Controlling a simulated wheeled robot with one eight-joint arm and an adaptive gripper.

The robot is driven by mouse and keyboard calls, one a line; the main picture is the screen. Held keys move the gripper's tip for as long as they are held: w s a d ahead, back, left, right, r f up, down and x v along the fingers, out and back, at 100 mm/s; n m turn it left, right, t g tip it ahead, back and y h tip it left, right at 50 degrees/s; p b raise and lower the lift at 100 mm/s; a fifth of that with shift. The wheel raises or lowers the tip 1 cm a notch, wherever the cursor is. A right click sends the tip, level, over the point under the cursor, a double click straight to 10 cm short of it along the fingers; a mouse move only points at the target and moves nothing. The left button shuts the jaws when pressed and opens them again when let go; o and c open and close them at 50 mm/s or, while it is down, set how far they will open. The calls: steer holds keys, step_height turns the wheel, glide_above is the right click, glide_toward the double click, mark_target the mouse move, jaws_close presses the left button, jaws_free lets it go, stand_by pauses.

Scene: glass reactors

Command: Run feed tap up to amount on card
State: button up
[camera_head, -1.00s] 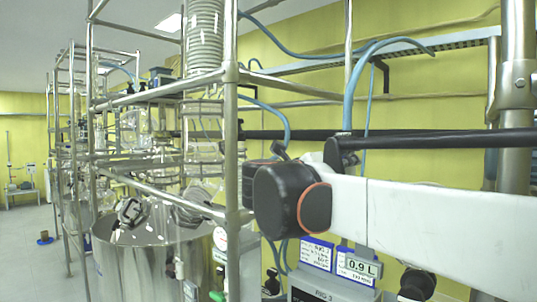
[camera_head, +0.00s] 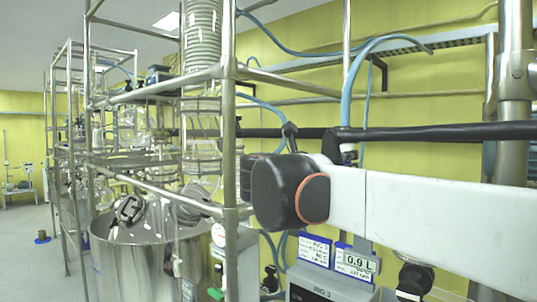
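Two blue-edged cards stand on top of a grey panel (camera_head: 318,290) marked RIG 3. The left card (camera_head: 315,251) has small print I cannot fully read. The right card (camera_head: 356,261) shows "0.9 L" in large print. A green tap or valve handle (camera_head: 215,293) shows at the bottom edge, and a round black fitting (camera_head: 414,280) sits right of the panel. I cannot tell which is the feed tap. My white arm with its black joint crosses the right half. My gripper cannot be made out; it may be hidden behind the arm.
A large steel vessel (camera_head: 140,265) with glassware above stands inside a metal pipe frame (camera_head: 229,130). A coiled glass condenser (camera_head: 202,40) hangs above. A blue hose (camera_head: 350,85) and a dark bar (camera_head: 440,134) run behind my arm.

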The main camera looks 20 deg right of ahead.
steer(key=shift+m, duration=0.8)
steer(key=o, duration=1.1)
steer(key=v, duration=1.2)
